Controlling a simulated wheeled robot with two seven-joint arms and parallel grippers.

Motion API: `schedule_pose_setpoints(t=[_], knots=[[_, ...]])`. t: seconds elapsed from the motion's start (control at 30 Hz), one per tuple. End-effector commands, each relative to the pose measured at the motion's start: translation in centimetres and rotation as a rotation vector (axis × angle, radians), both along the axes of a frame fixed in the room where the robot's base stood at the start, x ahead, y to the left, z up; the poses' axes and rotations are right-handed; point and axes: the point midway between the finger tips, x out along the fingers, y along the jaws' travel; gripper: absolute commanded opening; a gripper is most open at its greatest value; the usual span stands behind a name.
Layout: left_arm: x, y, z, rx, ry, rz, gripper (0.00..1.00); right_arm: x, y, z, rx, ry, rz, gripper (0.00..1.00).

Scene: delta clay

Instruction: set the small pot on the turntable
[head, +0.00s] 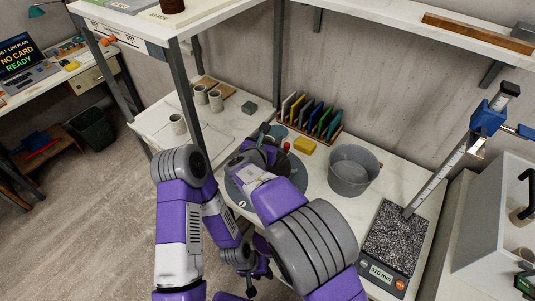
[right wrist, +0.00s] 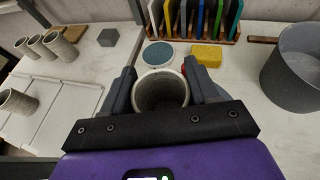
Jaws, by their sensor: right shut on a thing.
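The small pot (right wrist: 161,92) is a grey, round, open-topped clay pot, upright between my right gripper's fingers in the right wrist view. My right gripper (right wrist: 162,88) is shut on it. In the head view my right gripper (head: 264,142) is over the far side of the turntable, and my arm hides the pot. The turntable (head: 236,190) is a wide grey disc, partly covered by my right arm. I cannot tell whether the pot's base touches it. My left gripper (head: 256,272) is low, in front of the bench edge; its fingers are too small to judge.
Several similar pots (head: 200,94) stand at the left. A teal round dish (right wrist: 158,53), yellow sponge (right wrist: 206,56) and rack of coloured tiles (head: 310,115) lie behind. A grey bucket (head: 352,170) and a scale with a height gauge (head: 396,240) stand right.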

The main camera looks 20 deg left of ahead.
Motion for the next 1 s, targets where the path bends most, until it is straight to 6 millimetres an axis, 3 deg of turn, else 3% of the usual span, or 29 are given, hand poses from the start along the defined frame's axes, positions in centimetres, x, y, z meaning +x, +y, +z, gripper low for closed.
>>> schedule_pose_setpoints(t=[0.23, 0.67, 0.7, 0.87, 1.0], knots=[[0.0, 0.0, -1.4, 0.000, 0.000, 0.000, 0.35, 0.0, 0.0, -4.2, -0.003, 0.001, 0.000, 0.27], [0.0, 0.0, -1.7, 0.000, 0.000, 0.000, 0.35, 0.0, 0.0, -4.9, -0.001, 0.000, 0.000, 0.27], [0.0, 0.0, -1.8, 0.000, 0.000, 0.000, 0.35, 0.0, 0.0, -5.0, -0.001, 0.001, 0.000, 0.61], [0.0, 0.0, -1.7, 0.000, 0.000, 0.000, 0.35, 0.0, 0.0, -4.8, -0.001, 0.001, 0.000, 0.85], [0.0, 0.0, -1.7, 0.000, 0.000, 0.000, 0.35, 0.0, 0.0, -4.8, -0.001, 0.001, 0.000, 0.85]])
